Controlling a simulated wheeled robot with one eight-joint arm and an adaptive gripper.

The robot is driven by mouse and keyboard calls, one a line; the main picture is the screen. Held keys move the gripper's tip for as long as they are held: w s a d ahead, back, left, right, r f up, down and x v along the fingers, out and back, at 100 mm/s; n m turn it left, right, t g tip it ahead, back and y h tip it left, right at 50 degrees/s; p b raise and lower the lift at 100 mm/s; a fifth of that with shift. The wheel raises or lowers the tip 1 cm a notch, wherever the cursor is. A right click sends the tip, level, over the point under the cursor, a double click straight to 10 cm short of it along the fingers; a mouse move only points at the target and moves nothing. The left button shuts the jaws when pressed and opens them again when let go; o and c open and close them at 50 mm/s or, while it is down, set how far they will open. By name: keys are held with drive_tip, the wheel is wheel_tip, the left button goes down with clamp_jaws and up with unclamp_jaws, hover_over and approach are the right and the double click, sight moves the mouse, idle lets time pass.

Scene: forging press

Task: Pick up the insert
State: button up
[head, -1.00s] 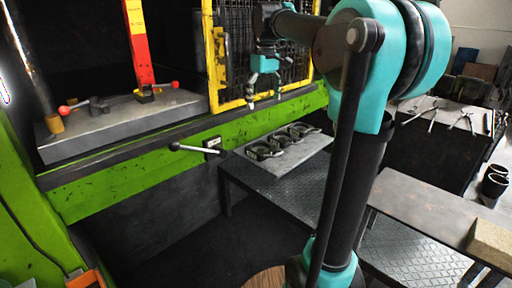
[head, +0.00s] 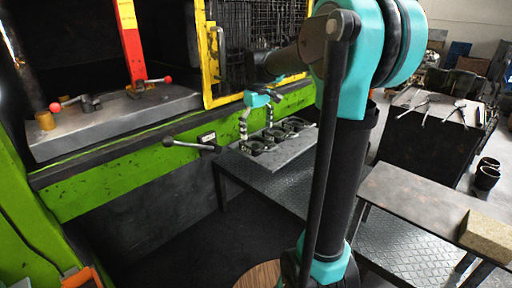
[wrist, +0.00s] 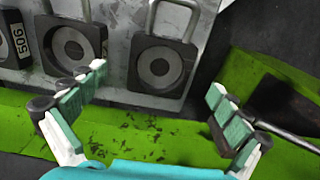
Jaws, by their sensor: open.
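Inserts stand in a row on a grey metal plate (head: 275,158). They are dark square blocks with round recesses and metal loop handles. In the wrist view one insert (wrist: 160,67) is ahead, between my fingertips in the picture, with its loop pointing up. A second insert (wrist: 73,42) is left of it, and part of another block (wrist: 10,40) with a number label is at the left edge. My gripper (head: 256,130) is open and empty, close to the row. It also shows in the wrist view (wrist: 157,82), fingers spread, apparently not touching any insert.
A green press beam (head: 120,178) runs beside the plate, with a black lever (head: 185,145) sticking out. A yellow-framed mesh guard (head: 210,60) stands behind my gripper. A bench (head: 415,205) with a tan block (head: 487,234) is at right.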

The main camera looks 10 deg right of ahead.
sight(256, 146)
wheel_tip(256, 146, down, 4)
drive_tip(key=shift+w+a+f, duration=0.1)
drive_tip(key=shift+c, duration=0.2)
drive_tip(key=c, duration=1.9)
